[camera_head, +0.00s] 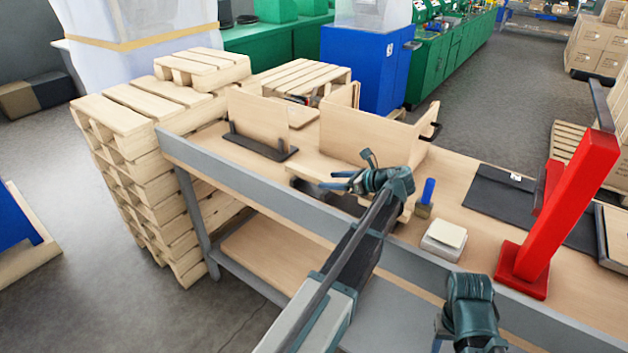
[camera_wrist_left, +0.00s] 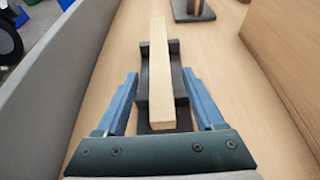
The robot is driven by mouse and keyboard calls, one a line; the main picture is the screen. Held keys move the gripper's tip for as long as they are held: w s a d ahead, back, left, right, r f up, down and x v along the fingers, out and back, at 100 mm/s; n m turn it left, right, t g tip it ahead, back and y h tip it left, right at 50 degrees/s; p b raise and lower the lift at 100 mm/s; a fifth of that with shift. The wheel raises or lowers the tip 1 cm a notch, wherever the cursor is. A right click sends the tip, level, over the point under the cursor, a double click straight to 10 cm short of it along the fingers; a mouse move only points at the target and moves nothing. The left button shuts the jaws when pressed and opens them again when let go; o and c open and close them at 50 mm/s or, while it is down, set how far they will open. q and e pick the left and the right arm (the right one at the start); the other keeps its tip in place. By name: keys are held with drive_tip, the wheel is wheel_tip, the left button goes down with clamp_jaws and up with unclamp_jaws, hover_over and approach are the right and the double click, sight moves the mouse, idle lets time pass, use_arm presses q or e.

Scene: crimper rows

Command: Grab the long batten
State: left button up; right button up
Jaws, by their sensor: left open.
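The long batten (camera_wrist_left: 160,60) is a pale wooden strip in the left wrist view. It lies lengthwise in a dark cradle (camera_wrist_left: 141,88), its near end reaching toward my gripper's palm. My left gripper (camera_wrist_left: 160,76) is open, with one blue finger on each side of the batten and a gap on both sides. In the head view, my left gripper (camera_head: 342,181) is over the bench's near edge; I cannot make out the batten there. My right arm's end (camera_head: 470,308) shows at the bottom right, its fingers mostly out of frame.
The bench (camera_head: 455,180) has a grey raised front edge (camera_head: 240,178). Wooden panels (camera_head: 365,135) stand behind my left gripper. A blue-handled brush (camera_head: 427,195), a white block (camera_head: 444,236) and a red press (camera_head: 560,215) are to the right. Stacked pallets (camera_head: 150,150) stand left.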

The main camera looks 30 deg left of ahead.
sight(328, 180)
use_arm(q)
drive_tip(key=x, duration=0.3)
drive_tip(key=shift+b, duration=0.4)
clamp_jaws()
